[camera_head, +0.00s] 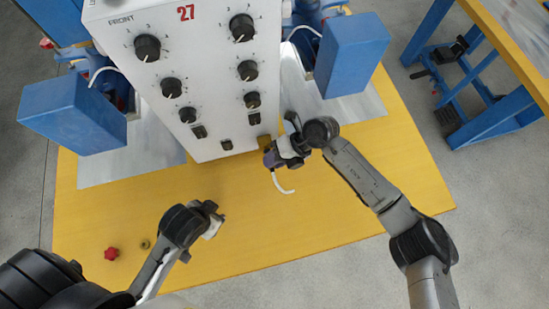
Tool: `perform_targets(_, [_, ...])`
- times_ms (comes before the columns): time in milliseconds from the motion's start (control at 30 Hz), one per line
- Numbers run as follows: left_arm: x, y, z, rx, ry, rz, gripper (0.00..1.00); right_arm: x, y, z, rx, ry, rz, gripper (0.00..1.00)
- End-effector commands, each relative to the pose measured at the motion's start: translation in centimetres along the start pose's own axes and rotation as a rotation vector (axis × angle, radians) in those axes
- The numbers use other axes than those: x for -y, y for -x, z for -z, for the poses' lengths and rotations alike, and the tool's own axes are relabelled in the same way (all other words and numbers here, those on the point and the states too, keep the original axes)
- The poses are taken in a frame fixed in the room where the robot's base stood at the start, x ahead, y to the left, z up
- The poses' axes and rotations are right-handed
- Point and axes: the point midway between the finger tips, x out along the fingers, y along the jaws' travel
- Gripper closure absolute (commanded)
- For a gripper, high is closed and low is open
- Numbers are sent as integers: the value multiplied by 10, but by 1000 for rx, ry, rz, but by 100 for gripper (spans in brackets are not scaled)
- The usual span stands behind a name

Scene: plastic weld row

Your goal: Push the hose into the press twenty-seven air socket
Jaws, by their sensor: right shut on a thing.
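The press twenty-seven control box (196,85) is white, with a red "27" and several black knobs on its front. My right gripper (272,158) is at the lower right corner of this box, shut on the white hose (283,186). A curved length of the hose hangs out of the gripper over the yellow table. The other hose end is hidden by the gripper. I cannot make out the air socket clearly. My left gripper (214,221) is over the table at the lower left, apart from the hose; its finger opening is unclear.
The yellow table (330,225) is mostly clear in front of the box. A red knob-like part (111,253) and a small olive ring (145,244) lie at its left front. Blue press blocks (346,55) stand on both sides of the box. Another blue-framed table is at the upper right.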

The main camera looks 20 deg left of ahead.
Motion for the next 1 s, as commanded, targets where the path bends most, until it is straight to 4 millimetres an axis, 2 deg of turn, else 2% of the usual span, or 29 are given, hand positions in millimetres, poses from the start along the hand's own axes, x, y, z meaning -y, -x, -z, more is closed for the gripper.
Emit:
perform_targets(333, [1,-3,-2,1,-5,4,57,0,0,-4,0,0,0,100])
perform_targets(367, [1,-3,-1,1,-4,4,57,0,0,-4,0,0,0,75])
perform_targets(633, [0,-3,-1,0,1,-1,57,0,0,-4,0,0,0,49])
perform_targets(1000, [-3,-2,0,-1,8,-6,57,0,4,-4,0,0,0,48])
